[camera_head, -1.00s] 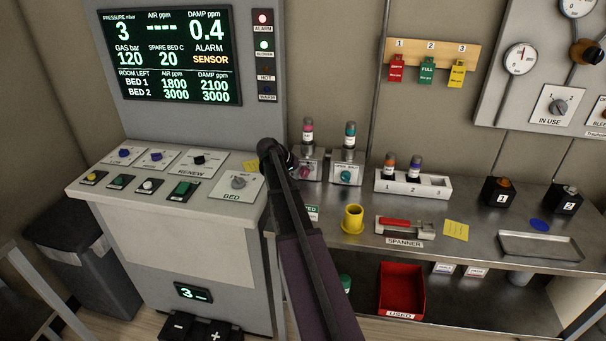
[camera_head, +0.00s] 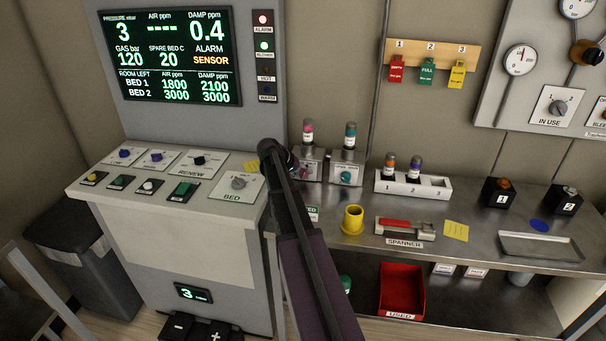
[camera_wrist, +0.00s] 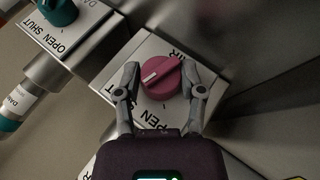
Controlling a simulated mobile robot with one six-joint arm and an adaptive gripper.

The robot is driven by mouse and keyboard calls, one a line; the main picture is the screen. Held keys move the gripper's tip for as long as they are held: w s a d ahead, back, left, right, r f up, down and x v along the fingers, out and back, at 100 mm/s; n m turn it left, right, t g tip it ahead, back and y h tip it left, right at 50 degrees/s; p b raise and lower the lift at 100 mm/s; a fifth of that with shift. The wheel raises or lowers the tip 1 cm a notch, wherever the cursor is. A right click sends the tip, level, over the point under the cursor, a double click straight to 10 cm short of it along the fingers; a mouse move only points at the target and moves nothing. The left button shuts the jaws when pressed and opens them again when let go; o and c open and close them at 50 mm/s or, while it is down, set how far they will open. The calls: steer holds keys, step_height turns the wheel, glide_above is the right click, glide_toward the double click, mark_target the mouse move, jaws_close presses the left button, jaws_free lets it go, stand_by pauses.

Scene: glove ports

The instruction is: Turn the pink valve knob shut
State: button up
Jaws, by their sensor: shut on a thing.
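The pink valve knob (camera_wrist: 161,78) shows in the wrist view on a pale block with lettering, of which "OPEN" can be read. The raised bar of the knob, with a white mark at one end, lies slanted across its face. My gripper (camera_wrist: 165,84) has one finger on each side of the knob and is shut on it. In the head view the pink knob (camera_head: 303,173) is partly hidden behind the end of my arm, and my fingertips cannot be made out there.
A teal knob (camera_wrist: 58,12) marked "OPEN SHUT" sits on the neighbouring block. The panel labelled BED (camera_head: 238,184) is left of my arm. A yellow cup (camera_head: 352,221) and a red-handled spanner (camera_head: 397,223) are on the bench to the right.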

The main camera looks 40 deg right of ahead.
steer(key=shift+s+r+t+y+p, duration=0.1)
steer(key=shift+t+y+p, duration=0.2)
steer(key=shift+p, duration=0.2)
steer(key=shift+m+t+y+p, duration=0.3)
steer(key=shift+y+p, duration=0.1)
steer(key=shift+p, duration=0.05)
steer(key=shift+d+m+t+y+p, duration=0.15)
steer(key=shift+m+t+y+p, duration=0.35)
steer(key=shift+t+y, duration=0.7)
steer(key=o, duration=1.1)
steer(key=shift+o, duration=0.2)
steer(key=shift+h, duration=0.3)
